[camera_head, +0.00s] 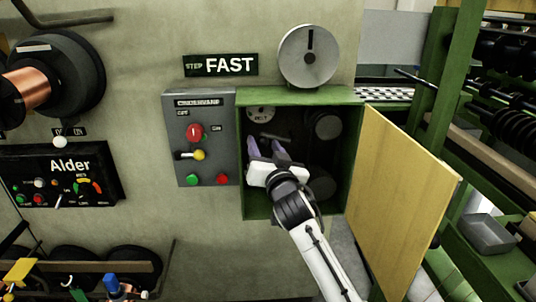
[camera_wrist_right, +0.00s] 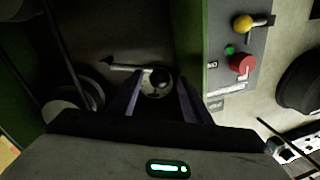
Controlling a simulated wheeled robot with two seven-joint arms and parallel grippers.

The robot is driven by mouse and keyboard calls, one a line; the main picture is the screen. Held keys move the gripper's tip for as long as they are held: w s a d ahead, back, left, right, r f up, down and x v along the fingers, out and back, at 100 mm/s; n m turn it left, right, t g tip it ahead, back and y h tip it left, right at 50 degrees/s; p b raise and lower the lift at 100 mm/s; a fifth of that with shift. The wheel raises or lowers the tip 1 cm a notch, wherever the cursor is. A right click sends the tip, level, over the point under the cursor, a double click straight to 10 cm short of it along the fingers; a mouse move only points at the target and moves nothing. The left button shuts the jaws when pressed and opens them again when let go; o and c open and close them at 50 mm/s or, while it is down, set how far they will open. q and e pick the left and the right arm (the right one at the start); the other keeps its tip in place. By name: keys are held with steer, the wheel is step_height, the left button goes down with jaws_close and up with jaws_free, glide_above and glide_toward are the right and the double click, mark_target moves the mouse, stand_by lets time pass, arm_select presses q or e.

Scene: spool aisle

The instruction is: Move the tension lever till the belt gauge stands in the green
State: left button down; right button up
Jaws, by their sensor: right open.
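The belt gauge (camera_head: 260,113) is a small pale dial at the upper left inside the open green cabinet. The tension lever (camera_head: 277,137) looks like a short grey bar below the gauge. In the right wrist view, the grey lever (camera_wrist_right: 126,68) runs sideways to a round, ball-like end between the fingertips. My right gripper (camera_head: 264,147) reaches into the cabinet with its fingers apart, around that end; I cannot tell whether they touch it. My left gripper is not in view.
The green cabinet (camera_head: 240,198) has a yellow door (camera_head: 400,190) swung open on the right. Dark pulleys (camera_head: 327,125) sit inside, right of my gripper. A grey control panel (camera_head: 207,135) with coloured buttons adjoins the left side. A green rack stands at far right.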

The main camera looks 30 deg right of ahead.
steer(key=b+v, duration=0.1)
steer(key=v, duration=0.8)
steer(key=shift+s, duration=0.35)
steer(key=shift+a, duration=0.1)
steer(key=s+a+f+n+g+y, duration=0.1)
steer(key=s+a+f+n+y, duration=0.1)
steer(key=f, duration=0.5)
steer(key=s+a+f+n+g+y, duration=0.1)
steer(key=a+f+n, duration=0.15)
steer(key=f, duration=0.45)
steer(key=s+a+f+n+g+y, duration=0.1)
steer(key=s+a+f+g, duration=0.1)
steer(key=s+f, duration=0.6)
steer(key=s+a+f+n+g+y, duration=0.2)
steer(key=s+a+f, duration=0.2)
steer(key=s+f, duration=0.4)
steer(key=s+a+f+n+g+y, duration=0.1)
steer(key=s+a+f, duration=0.3)
steer(key=s+f, duration=0.4)
step_height(320, 180, down, 2)
steer(key=shift+f+g+y, duration=0.15)
steer(key=shift+g+y, duration=0.25)
steer(key=shift+g, duration=0.5)
steer(key=shift+n, duration=0.25)
steer(key=shift+c, duration=0.4)
